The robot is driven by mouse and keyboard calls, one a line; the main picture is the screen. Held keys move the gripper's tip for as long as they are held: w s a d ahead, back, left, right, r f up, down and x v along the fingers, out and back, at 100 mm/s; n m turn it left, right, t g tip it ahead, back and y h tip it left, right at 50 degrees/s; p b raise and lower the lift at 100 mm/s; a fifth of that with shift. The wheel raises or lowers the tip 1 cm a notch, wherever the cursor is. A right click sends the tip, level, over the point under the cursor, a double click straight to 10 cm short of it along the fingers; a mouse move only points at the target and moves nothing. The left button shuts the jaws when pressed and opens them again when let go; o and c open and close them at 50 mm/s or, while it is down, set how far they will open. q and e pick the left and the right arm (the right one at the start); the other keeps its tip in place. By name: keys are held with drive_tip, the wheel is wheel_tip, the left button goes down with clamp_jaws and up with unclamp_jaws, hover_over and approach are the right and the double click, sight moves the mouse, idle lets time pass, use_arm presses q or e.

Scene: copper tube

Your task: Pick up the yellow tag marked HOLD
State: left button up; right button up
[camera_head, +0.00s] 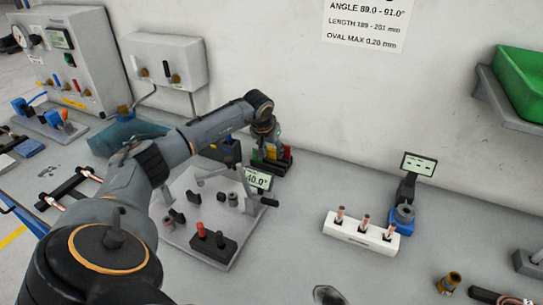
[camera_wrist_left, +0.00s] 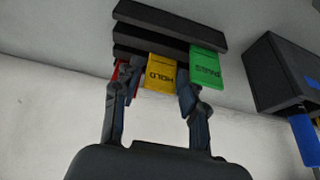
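The yellow tag marked HOLD (camera_wrist_left: 160,72) stands in a dark slotted rack (camera_wrist_left: 165,30), between a red tag (camera_wrist_left: 124,70) and a green PASS tag (camera_wrist_left: 207,66). My left gripper (camera_wrist_left: 155,92) is open, its two fingers on either side of the yellow tag. The left finger overlaps the red tag in the picture and the right finger is close to the yellow tag's edge; contact cannot be told. In the head view my left gripper (camera_head: 266,140) is over the tag rack (camera_head: 280,166) near the wall. My right gripper is not in view.
A dark holder with a blue part (camera_wrist_left: 303,138) is right of the rack in the wrist view. A bending fixture on a plate (camera_head: 185,236) lies below my left arm. A white block with copper tubes (camera_head: 350,236) stands right, with bare bench between.

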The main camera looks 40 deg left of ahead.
use_arm(q)
drive_tip(key=shift+c, duration=1.4)
drive_tip(key=shift+r, duration=0.15)
